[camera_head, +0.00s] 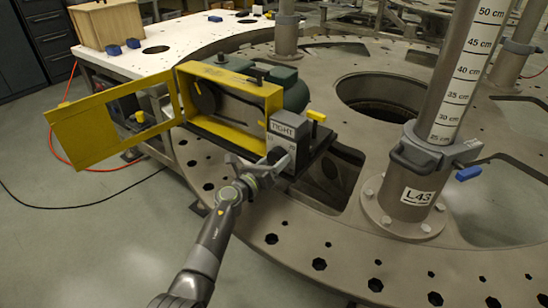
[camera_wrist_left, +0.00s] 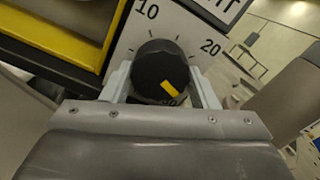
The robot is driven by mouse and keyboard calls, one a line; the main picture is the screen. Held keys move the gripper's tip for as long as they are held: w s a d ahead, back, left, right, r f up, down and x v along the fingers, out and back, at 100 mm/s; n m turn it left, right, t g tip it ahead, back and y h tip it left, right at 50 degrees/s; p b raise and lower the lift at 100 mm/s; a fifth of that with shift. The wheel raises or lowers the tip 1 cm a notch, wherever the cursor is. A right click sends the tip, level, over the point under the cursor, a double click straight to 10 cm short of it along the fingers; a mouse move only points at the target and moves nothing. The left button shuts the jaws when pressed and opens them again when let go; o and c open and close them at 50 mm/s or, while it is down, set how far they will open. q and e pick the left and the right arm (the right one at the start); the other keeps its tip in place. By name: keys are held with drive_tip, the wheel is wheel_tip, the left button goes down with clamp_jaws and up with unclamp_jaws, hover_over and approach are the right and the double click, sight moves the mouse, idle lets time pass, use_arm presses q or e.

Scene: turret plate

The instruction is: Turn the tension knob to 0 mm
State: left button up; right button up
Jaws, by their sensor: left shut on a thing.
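The black tension knob (camera_wrist_left: 160,68) has a yellow pointer mark and sits on a white dial plate (camera_wrist_left: 203,31) with the numbers 10 and 20. In the left wrist view the yellow mark points down and to the right, towards a number that my gripper partly hides. My left gripper (camera_wrist_left: 162,85) has a finger on each side of the knob and is shut on it. In the head view my left gripper (camera_head: 262,172) reaches the front of the grey box (camera_head: 289,137) marked TIGHT. The knob is mostly hidden there. My right gripper is not in view.
The yellow machine housing (camera_head: 232,92) has its yellow door (camera_head: 98,128) swung open to the left. A tall post (camera_head: 460,75) with a cm scale and a clamp stands to the right on the round plate. The floor at front left is mostly clear.

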use_arm(q)
drive_tip(key=shift+n+p, duration=0.45)
drive_tip(key=shift+n, duration=0.65)
drive_tip(key=o, duration=1)
drive_tip(key=shift+c, duration=0.2)
drive_tip(key=shift+s, duration=0.1)
drive_tip(key=shift+s+a+p, duration=0.2)
drive_tip(key=shift+a+p, duration=0.05)
drive_tip(key=shift+p, duration=0.05)
drive_tip(key=p+v, duration=0.1)
drive_tip(key=v, duration=0.4)
drive_tip(key=shift+s+a+r+p, duration=0.1)
drive_tip(key=shift+s+a+p, duration=0.1)
drive_tip(key=shift+s+p, duration=0.15)
drive_tip(key=v, duration=1.1)
